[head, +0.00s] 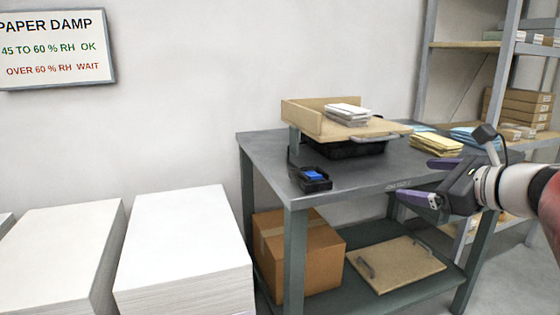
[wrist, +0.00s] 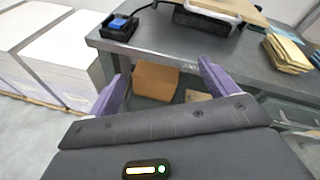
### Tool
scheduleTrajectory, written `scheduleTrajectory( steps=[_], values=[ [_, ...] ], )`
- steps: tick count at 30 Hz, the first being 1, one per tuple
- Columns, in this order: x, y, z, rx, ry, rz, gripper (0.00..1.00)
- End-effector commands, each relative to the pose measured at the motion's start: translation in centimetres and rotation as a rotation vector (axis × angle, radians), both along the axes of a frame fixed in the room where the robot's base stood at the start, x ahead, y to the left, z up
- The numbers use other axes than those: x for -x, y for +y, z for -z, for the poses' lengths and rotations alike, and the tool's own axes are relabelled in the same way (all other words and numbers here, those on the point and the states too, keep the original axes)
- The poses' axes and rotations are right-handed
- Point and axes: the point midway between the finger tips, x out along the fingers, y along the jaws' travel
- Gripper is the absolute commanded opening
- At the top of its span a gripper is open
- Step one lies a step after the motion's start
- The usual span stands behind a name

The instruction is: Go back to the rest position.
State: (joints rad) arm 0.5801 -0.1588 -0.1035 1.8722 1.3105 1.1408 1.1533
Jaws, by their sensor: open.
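My gripper (head: 420,181) is on the right in the head view, at the front right edge of the grey metal table (head: 270,150). Its two purple fingers are apart with nothing between them. The fingers also show in the wrist view (wrist: 162,92), where the table's front edge, the lower shelf and a cardboard box lie beyond them. The gripper appears clear of the table, though how far in front of it I cannot tell.
On the table are a wooden tray (head: 300,118) with white packets, a black holder with a blue item (head: 314,178), and yellow packets (head: 436,144). Below are a cardboard box (head: 298,252) and a handled board (head: 400,264). Paper stacks (head: 185,240) stand left; shelving (head: 430,60) stands right.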

Motion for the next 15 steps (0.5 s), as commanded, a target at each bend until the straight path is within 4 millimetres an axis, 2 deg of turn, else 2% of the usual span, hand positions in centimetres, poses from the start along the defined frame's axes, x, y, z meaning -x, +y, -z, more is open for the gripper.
scheduleTrajectory(
  steps=[1, 5, 8, 9, 12, 15],
  values=[
    [0.7, 1.6, 0.8, 0.074, 0.008, -0.042, 0.85],
    [3.1, 5.7, 4.1, 0.334, 0.027, -0.187, 0.85],
    [6.4, 9.4, 7.6, 0.628, 0.023, -0.372, 0.85],
    [8.1, 10.7, 9.3, 0.771, 0.012, -0.471, 0.85],
    [12.7, 12.8, 13.5, 1.150, -0.045, -0.748, 0.85],
    [16.4, 13.2, 16.7, 1.486, -0.125, -1.015, 0.85]
  ],
)
